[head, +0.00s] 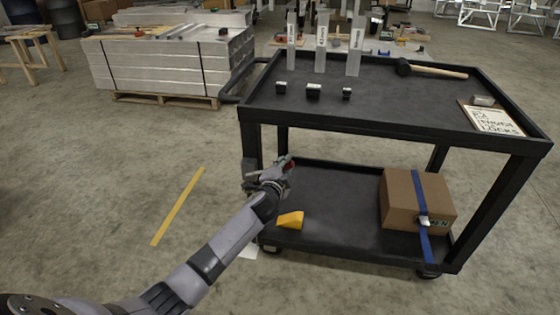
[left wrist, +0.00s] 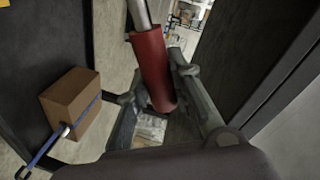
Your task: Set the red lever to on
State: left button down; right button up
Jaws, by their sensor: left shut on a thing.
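The red lever shows in the left wrist view as a thick red handle (left wrist: 151,68) on a pale metal rod. My left gripper (left wrist: 160,85) is shut on this handle, with a finger on each side of it. In the head view, my left gripper (head: 283,168) is by the near left post of the black cart, above the lower shelf. Only a small red bit of the lever (head: 290,166) shows there. The lever's base and any on or off marks are hidden. My right gripper is not in view.
The black cart (head: 400,134) bears small black blocks, upright grey pieces, a mallet (head: 435,70) and a clipboard (head: 492,119) on top. Its lower shelf holds a yellow wedge (head: 290,220) and a strapped cardboard box (head: 400,205).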

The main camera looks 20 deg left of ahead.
pick_arm(q)
jog(key=shift+d+f+m+y+b, duration=0.2)
jog(key=shift+f+m, duration=0.15)
jog(key=shift+f, duration=0.15)
jog(key=shift+d+f+m+y+b, duration=0.1)
jog(key=shift+d+f+m, duration=0.05)
jog(key=shift+f+m, duration=0.25)
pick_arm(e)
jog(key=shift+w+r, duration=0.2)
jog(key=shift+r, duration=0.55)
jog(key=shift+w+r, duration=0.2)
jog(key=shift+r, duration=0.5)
pick_arm(q)
jog(key=shift+f, duration=0.1)
jog(key=c, duration=1.4)
grip_release()
jog(key=shift+w, duration=0.1)
jog(key=v, duration=1.2)
